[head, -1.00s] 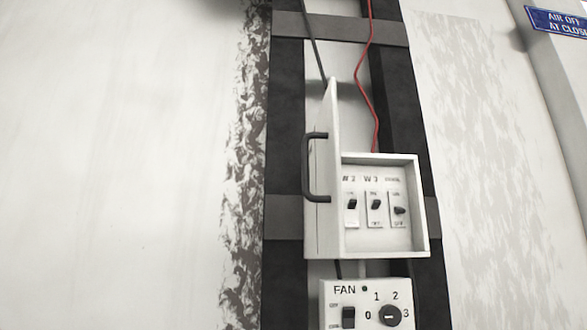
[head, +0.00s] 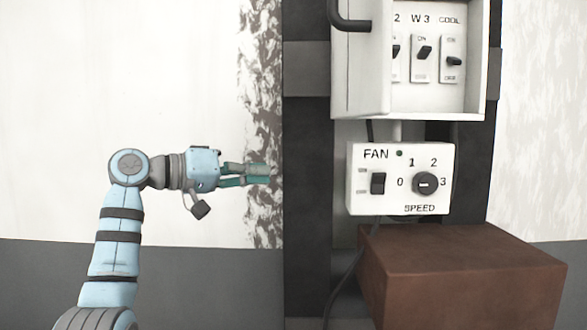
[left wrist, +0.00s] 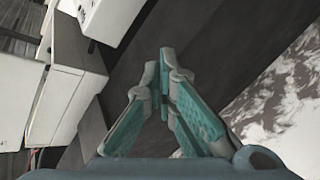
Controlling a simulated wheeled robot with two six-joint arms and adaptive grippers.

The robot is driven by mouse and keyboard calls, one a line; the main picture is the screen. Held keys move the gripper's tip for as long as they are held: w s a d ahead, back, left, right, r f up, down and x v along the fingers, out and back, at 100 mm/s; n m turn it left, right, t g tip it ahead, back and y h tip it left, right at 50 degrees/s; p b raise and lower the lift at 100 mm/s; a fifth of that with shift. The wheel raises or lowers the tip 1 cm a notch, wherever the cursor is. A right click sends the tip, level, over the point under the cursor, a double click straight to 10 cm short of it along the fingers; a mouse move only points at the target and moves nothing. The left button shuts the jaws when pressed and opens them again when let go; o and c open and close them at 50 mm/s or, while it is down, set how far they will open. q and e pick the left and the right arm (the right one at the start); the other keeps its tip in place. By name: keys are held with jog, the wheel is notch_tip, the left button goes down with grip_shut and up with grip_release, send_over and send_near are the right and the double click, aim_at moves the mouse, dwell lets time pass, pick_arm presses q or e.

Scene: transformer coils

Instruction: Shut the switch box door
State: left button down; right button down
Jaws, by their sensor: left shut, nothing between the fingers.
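The white switch box (head: 478,60) is at the upper right of the head view, cut off by the top edge. Its door (head: 362,80) stands open on the left side, swung out towards me, with a black handle (head: 349,26). Switches (head: 424,54) show inside the box. My left gripper (head: 268,175) is shut and empty, left of and lower than the door, apart from it. In the left wrist view its fingertips (left wrist: 165,62) meet, and pale panels of the box or door (left wrist: 65,85) show at the left; I cannot tell which. My right gripper is not in view.
A white fan control box (head: 398,180) with a switch and a dial hangs below the switch box. A brown block (head: 460,275) stands lower right. A dark upright post (head: 307,180) runs behind the boxes. The pale wall to the left is clear.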

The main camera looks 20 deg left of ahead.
pick_arm(q)
jog(key=s+d+r+m+g+h, duration=0.1)
jog(key=s+r+m+h, duration=0.25)
jog(key=s+r, duration=0.85)
jog(key=s+r+m+g, duration=0.1)
jog(key=s+r+m, duration=0.25)
jog(key=s, duration=0.35)
jog(key=s+d+r+m+g, duration=0.1)
jog(key=s+r+m, duration=0.1)
jog(key=s+r, duration=0.35)
jog(key=s+r+m+g, duration=0.1)
jog(key=s+r+m, duration=0.15)
jog(key=s, duration=0.65)
jog(key=p, duration=0.2)
send_near(336, 16)
jog(key=w+d+r, duration=0.3)
jog(key=w+d, duration=0.1)
jog(key=d, duration=0.1)
jog(key=shift+w+d+r+h, duration=0.1)
jog(key=shift+w+r+h, duration=0.1)
jog(key=shift+h, duration=0.25)
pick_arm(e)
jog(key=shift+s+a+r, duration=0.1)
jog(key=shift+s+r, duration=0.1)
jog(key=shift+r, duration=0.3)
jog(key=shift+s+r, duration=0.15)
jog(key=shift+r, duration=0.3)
pick_arm(q)
jog(key=shift+s, duration=0.15)
